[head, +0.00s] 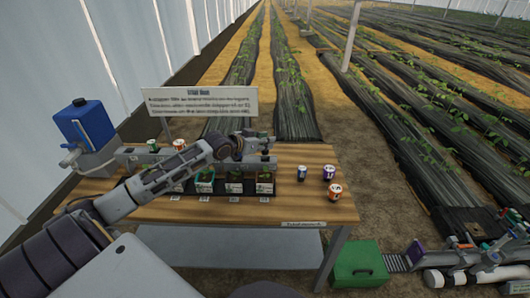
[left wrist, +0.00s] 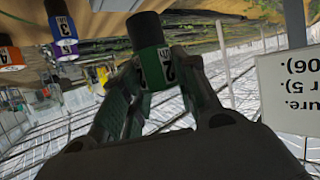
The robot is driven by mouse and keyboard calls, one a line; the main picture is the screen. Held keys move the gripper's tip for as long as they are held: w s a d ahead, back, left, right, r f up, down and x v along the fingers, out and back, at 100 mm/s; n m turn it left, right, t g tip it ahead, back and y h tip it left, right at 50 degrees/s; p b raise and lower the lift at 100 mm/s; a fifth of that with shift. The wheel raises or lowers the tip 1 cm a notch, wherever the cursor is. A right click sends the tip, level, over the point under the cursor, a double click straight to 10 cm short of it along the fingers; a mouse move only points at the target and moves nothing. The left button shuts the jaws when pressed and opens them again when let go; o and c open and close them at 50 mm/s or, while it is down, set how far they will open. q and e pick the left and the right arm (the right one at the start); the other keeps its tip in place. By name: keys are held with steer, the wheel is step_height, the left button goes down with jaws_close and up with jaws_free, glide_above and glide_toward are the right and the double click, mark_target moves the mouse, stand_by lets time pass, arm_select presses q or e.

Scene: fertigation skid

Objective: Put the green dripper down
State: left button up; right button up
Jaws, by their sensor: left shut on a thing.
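The green dripper (left wrist: 155,68), with a black end and a green band marked 2, is between the fingers of my left gripper (left wrist: 157,85) in the left wrist view. The gripper is shut on it. The dripper cannot be made out there. My right gripper is not in view.
Blue (head: 301,173), purple (head: 328,172) and orange (head: 334,191) drippers stand on the table's right part. Small plant pots (head: 234,186) stand in a row below the grey rail (head: 262,162). A sign (head: 200,101) rises behind. The table's front right is mostly clear.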

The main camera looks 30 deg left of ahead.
mark_target(264, 154)
arm_select(q)
step_height(264, 154, down, 4)
steer(key=shift+f, duration=0.5)
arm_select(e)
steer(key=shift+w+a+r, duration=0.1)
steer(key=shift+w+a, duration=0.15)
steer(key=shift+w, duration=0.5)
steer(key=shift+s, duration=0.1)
arm_select(q)
steer(key=shift+f, duration=0.1)
steer(key=o, duration=0.8)
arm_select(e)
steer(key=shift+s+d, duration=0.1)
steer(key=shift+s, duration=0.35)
arm_select(q)
steer(key=shift+s, duration=0.2)
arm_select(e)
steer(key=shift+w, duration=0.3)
